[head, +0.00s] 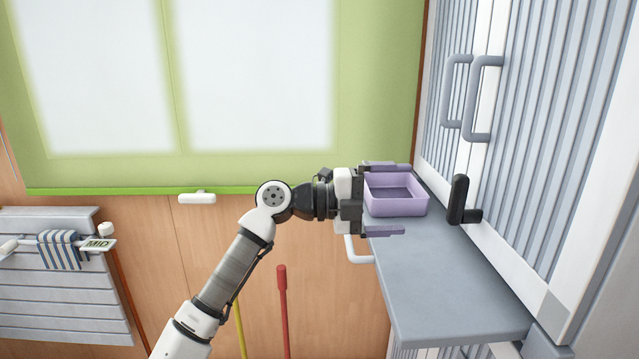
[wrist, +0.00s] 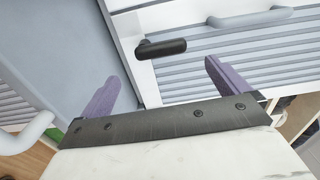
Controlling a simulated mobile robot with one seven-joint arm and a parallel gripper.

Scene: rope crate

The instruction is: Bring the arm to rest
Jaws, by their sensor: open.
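My gripper (head: 404,199) is at the left end of the grey counter in the head view, with its purple fingers spread apart and pointing right. In the wrist view my gripper (wrist: 161,75) is open, with nothing seen between its fingers. My arm reaches up from the bottom of the head view, bent at the elbow. A lilac open crate (head: 397,207) stands on the counter and shows between the fingers in the head view. It does not show in the wrist view, and I cannot tell whether the fingers touch it.
The grey counter (head: 450,290) is bare in front of the crate. A black handle (head: 460,200) stands out beside the ribbed cabinet (head: 550,130), and shows in the wrist view (wrist: 162,48). A slatted rack (head: 55,290) with a striped cloth (head: 60,250) is at left.

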